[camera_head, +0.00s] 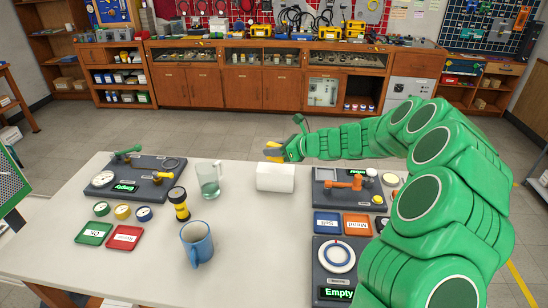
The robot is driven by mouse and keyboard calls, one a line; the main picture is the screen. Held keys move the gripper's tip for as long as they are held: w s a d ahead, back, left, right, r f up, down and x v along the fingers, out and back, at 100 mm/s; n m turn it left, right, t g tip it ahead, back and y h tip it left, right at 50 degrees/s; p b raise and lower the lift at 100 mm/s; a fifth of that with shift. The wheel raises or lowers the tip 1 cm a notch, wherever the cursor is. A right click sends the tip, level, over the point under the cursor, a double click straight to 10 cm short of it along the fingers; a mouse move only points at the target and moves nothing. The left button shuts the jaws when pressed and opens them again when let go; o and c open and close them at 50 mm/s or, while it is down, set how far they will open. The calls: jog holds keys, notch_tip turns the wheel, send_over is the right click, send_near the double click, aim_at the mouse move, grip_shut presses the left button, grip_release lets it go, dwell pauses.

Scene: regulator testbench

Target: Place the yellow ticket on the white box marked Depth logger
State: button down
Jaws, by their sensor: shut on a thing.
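A plain white box (275,178) stands on the table near its back edge, at the middle of the picture. No marking can be read on the face I see. My green arm reaches in from the right. My gripper (277,148) is just above and behind the box's back edge and is shut on a small yellow thing, which looks like the yellow ticket (272,153). Most of the ticket is hidden or too small to make out. I cannot tell whether it touches the box.
A glass beaker (210,181) stands left of the box. A black and yellow flashlight (179,204) and a blue mug (197,243) stand nearer. Testbench units (140,179) and coloured trays (125,237) fill the left; more lie right. The front middle is clear.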

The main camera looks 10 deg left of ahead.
jog(key=shift+w+f, duration=0.25)
jog(key=shift+f, duration=1.5)
jog(key=shift+f, duration=0.1)
jog(key=c, duration=0.8)
grip_release()
jog(key=shift+c, duration=0.2)
